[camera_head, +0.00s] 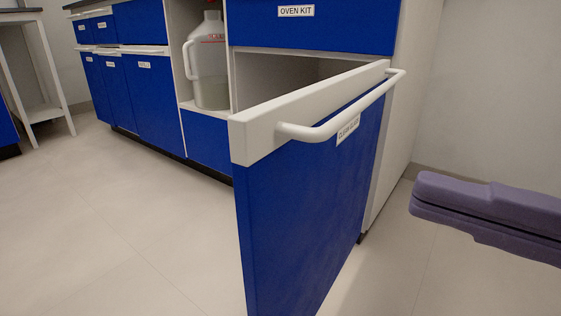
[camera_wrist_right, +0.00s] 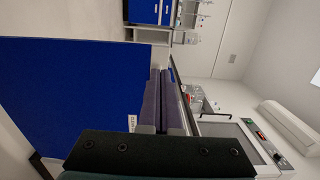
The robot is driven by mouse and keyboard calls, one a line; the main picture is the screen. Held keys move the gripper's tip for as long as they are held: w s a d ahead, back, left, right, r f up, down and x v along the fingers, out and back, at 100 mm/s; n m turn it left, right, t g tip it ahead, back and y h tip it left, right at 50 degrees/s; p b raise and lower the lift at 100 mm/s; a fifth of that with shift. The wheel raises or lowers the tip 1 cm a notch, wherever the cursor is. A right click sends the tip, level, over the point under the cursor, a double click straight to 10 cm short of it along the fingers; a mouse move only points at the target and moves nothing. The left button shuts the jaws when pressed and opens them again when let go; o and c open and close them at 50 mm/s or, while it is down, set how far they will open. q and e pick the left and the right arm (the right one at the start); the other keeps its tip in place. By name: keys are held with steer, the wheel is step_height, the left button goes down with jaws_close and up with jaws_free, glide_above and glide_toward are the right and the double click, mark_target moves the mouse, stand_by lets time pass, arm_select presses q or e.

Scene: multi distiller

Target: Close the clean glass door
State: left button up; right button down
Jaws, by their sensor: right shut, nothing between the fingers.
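The clean glass door (camera_head: 300,215) is a blue panel with a white top edge, standing swung open from its cabinet. Its white bar handle (camera_head: 345,118) runs along the top of the outer face, with a partly hidden label below it. My right gripper (camera_head: 415,195) is shut and empty, with purple fingers, to the right of the door and apart from it. In the right wrist view, the shut fingers (camera_wrist_right: 160,75) show beside a large blue panel (camera_wrist_right: 65,95), which looks like the door. My left gripper is not in view.
The open cabinet interior (camera_head: 285,72) lies behind the door, under a blue drawer labelled OVEN KIT (camera_head: 310,30). A large jug (camera_head: 209,70) stands in the shelf to its left. The pale floor (camera_head: 110,230) left of the door is clear. A wall (camera_head: 490,90) stands at right.

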mark_target(249, 146)
steer(key=b+x, duration=0.2)
steer(key=x, duration=0.9)
steer(key=shift+w+a+b, duration=0.1)
steer(key=shift+a+b, duration=0.15)
steer(key=shift+b, duration=0.05)
steer(key=shift+a, duration=0.1)
